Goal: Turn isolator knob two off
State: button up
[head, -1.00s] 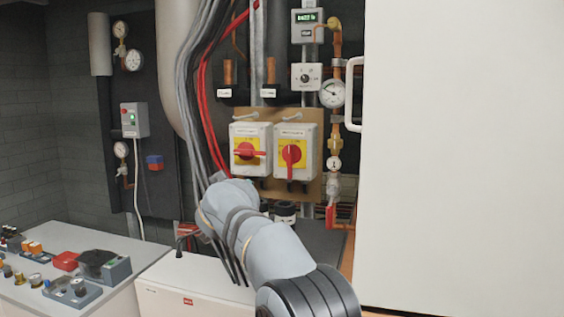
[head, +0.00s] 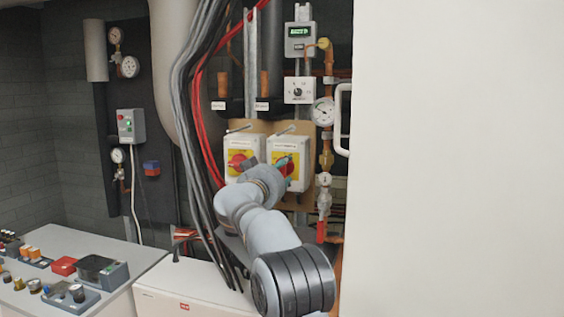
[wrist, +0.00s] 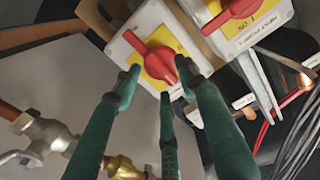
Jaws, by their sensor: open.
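Two white isolator boxes with yellow plates and red knobs hang side by side in the head view. The right box (head: 303,149) has its knob partly covered by my gripper (head: 284,164). The left box's knob (head: 238,161) lies partly beside my wrist. In the wrist view, the right box's red knob (wrist: 158,63) is ahead of my gripper (wrist: 160,76). Its handle stands crosswise to the other knob's handle (wrist: 236,10). My green fingers are open, with tips on either side of the knob's lower end. I cannot tell whether they touch it.
A gauge (head: 323,111), copper pipe and valve (head: 325,181) stand right of the boxes. Black, grey and red cables (head: 187,110) run down on their left. A large white panel (head: 450,150) fills the right side. A control bench (head: 120,262) is at lower left.

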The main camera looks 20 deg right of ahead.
jog(key=shift+w+d, duration=0.45)
jog(key=shift+w, duration=0.05)
jog(key=c, duration=0.4)
grip_shut()
